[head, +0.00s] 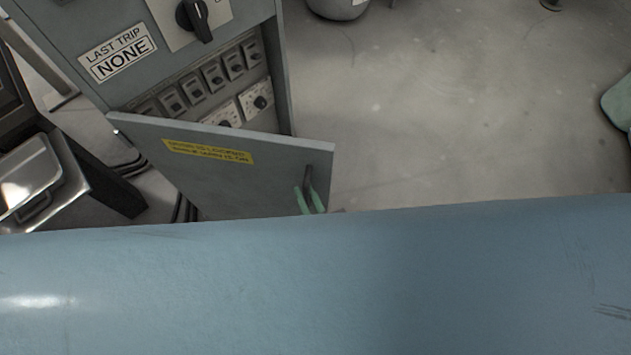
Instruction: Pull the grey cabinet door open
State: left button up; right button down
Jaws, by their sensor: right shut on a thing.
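The grey cabinet door (215,172) stands partly open, swung out from the cabinet (55,40). Its hinge side is at the left and its free edge is at the right. A yellow label is on its upper part. The dark door handle (308,176) is near the free edge. My right gripper (309,195), with green fingers, is shut on this handle. The rest of the right gripper and the door's bottom are hidden. My left gripper is not in view.
Switches (212,76) and dials show inside the cabinet behind the door. A metal container (30,178) stands on a dark surface at the left. The concrete floor (440,110) to the right is mostly clear. The lower part of the view is blocked.

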jog(key=shift+s+a, duration=0.1)
jog(key=shift+a, duration=0.15)
jog(key=c, duration=1.5)
grip_release()
jog(key=shift+c, duration=0.2)
jog(key=shift+d, duration=0.1)
